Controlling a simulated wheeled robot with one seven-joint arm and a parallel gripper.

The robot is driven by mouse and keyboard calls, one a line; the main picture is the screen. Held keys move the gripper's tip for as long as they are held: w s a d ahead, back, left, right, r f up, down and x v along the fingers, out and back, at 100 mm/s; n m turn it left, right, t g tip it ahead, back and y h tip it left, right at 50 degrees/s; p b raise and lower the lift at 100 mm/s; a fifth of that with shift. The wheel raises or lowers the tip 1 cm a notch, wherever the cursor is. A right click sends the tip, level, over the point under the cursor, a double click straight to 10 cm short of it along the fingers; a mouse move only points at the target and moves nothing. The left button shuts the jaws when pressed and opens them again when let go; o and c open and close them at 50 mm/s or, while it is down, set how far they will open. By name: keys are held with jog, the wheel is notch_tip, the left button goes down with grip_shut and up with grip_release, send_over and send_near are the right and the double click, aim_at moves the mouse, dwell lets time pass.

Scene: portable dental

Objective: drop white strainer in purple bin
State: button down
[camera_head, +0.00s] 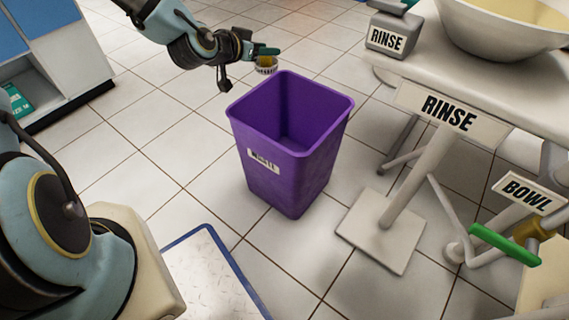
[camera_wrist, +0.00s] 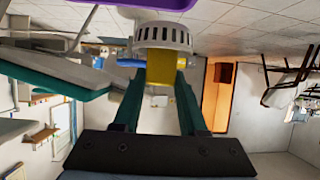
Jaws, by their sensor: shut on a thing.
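The purple bin (camera_head: 283,183) stands upright on the tiled floor in the middle of the head view, with its top open and the visible inside empty. The white strainer (camera_head: 266,69) is at the bin's far rim in the head view, apparently above or just behind it. In the wrist view the strainer (camera_wrist: 163,36) is a white slotted cup with a yellow part (camera_wrist: 160,70) below it. My gripper (camera_head: 266,52) is shut on the yellow part, with a green finger on each side. A purple edge (camera_wrist: 125,3) shows at the top of the wrist view.
A table with a rinse box (camera_head: 393,35) and a cream bowl (camera_head: 505,30) stands right of the bin. A white stand (camera_head: 382,230) with a rinse sign is close to the bin's right. A blue-edged mat (camera_head: 205,275) lies in front.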

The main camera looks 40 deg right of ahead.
jog(key=s+d+m+g+b, duration=0.3)
jog(key=s+d, duration=0.2)
jog(key=s, duration=0.2)
jog(key=shift+h, duration=0.3)
notch_tip(320, 180, down, 6)
jog(key=b, duration=0.5)
jog(key=shift+r, duration=0.2)
jog(key=shift+c, duration=1.8)
grip_release()
jog(key=shift+a, duration=0.1)
jog(key=shift+p+v, duration=1.95)
jog(key=shift+v, duration=3.4)
